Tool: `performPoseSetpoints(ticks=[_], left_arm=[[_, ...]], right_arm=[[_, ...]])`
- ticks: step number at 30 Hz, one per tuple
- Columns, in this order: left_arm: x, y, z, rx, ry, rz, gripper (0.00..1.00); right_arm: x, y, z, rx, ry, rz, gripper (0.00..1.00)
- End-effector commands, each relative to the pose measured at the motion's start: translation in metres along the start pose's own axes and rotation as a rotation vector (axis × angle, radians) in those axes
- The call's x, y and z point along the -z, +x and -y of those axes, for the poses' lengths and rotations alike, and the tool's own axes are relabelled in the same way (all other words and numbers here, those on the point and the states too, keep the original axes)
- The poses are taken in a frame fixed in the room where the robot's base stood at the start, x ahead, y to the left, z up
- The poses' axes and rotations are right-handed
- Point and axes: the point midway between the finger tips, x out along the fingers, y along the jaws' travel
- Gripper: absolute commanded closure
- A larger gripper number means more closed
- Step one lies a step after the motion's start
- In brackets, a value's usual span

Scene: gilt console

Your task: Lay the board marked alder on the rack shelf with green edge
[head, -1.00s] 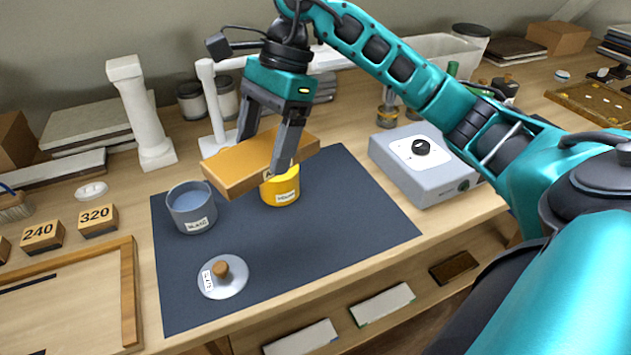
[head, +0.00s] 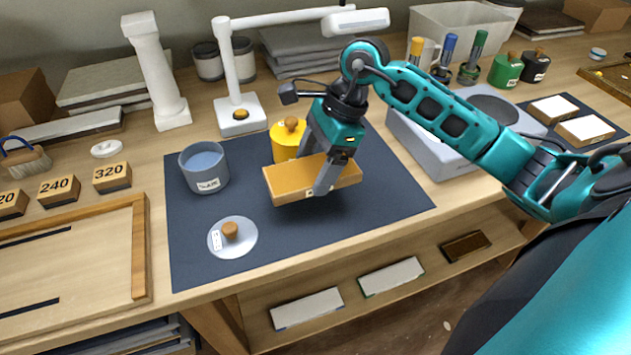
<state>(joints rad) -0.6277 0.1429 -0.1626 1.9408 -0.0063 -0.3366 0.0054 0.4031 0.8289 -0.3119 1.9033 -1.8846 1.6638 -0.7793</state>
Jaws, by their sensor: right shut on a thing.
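My right gripper (head: 322,180) is shut on an orange-brown wooden board (head: 285,183), held roughly level above the dark mat, in front of the yellow pot. A small pale label shows on the board's near side, partly hidden by a finger and too small to read. Below the bench front, a pale flat slab with a thin green edge (head: 392,277) lies on the lower level. A similar slab with a bluish edge (head: 307,309) lies to its left, and a dark brown one (head: 465,246) to its right. My left gripper is out of view.
On the dark mat (head: 200,260) stand a grey-blue pot (head: 204,167), a yellow lidded pot (head: 283,143) and a round lid with a knob (head: 232,238). A grey box (head: 420,145) stands to the right. The mat's front right is clear; the bench's front edge lies between board and slabs.

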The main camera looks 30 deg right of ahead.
Motion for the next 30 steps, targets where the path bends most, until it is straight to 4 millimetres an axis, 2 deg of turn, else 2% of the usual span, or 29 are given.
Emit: performPoseSetpoints(ticks=[5, 12, 23, 24, 30], left_arm=[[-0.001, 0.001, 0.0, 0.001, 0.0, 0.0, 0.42], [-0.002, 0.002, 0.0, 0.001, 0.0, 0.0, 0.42], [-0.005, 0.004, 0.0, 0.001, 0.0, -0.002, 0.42], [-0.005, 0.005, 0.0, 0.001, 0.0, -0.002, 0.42], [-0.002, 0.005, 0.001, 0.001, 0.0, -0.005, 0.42]], right_arm=[[0.005, 0.011, 0.0, -0.002, 0.001, 0.001, 0.55], [0.018, 0.042, 0.0, -0.002, 0.0, 0.001, 0.55], [0.02, 0.047, 0.0, 0.001, -0.002, 0.0, 0.55], [0.02, 0.047, 0.0, 0.001, -0.001, -0.001, 0.2], [0.019, 0.046, 0.0, 0.0, -0.001, 0.0, 0.01]])
